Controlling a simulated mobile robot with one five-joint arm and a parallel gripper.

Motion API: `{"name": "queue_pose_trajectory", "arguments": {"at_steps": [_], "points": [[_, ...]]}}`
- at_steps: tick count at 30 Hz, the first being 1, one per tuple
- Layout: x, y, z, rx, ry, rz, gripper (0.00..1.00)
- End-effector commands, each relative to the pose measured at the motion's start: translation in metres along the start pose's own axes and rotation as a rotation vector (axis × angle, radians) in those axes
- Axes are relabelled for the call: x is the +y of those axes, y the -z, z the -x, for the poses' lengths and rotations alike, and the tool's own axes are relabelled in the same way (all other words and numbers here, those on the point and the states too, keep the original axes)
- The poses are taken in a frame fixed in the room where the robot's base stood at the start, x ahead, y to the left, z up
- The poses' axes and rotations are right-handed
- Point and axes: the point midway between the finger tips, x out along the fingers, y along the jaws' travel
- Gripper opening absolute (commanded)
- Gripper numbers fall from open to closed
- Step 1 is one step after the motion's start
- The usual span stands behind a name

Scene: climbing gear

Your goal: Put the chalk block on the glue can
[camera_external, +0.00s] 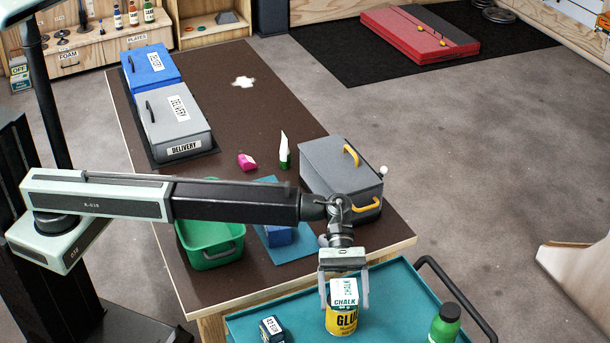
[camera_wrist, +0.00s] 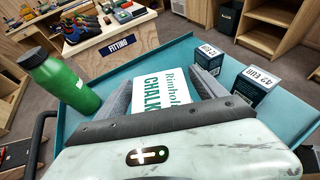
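The chalk block (camera_external: 344,294), white with green lettering, sits upright on top of the yellow glue can (camera_external: 342,321) in the outside view. They appear to touch. The can stands on the teal cart top. My gripper (camera_external: 345,295) points down over the block, one finger on each side. Narrow gaps show between the fingers and the block, so it looks open. In the wrist view the chalk block (camera_wrist: 163,90) lies between my fingers (camera_wrist: 165,88). The glue can is hidden there.
A green bottle (camera_external: 445,325) and a dark small box (camera_external: 272,329) share the teal cart (camera_external: 400,285). The wrist view shows two dark boxes (camera_wrist: 256,85) right of my gripper. A green bin (camera_external: 210,245) and grey case (camera_external: 340,175) stand on the brown table behind.

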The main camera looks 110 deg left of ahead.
Motion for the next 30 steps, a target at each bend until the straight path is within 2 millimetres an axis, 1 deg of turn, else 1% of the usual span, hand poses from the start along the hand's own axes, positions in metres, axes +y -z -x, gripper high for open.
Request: {"name": "queue_pose_trajectory", "arguments": {"at_steps": [5, 6, 8, 11, 15, 18, 21, 25, 30], "points": [[0.0, -0.002, 0.001, 0.0, 0.0, 0.0, 0.81], [0.0, -0.005, 0.002, 0.0, 0.0, 0.0, 0.81], [0.0, -0.005, 0.011, 0.0, -0.002, 0.001, 0.81], [0.0, -0.007, 0.034, 0.0, -0.002, 0.001, 0.81], [0.0, -0.008, 0.07, 0.0, -0.002, 0.001, 0.81], [0.0, -0.007, 0.093, 0.0, -0.002, 0.001, 0.81], [0.001, -0.006, 0.109, 0.0, -0.002, 0.001, 0.81], [0.0, -0.004, 0.12, 0.0, 0.0, 0.0, 0.81], [0.0, -0.003, 0.122, 0.0, 0.0, -0.001, 0.81]]}}
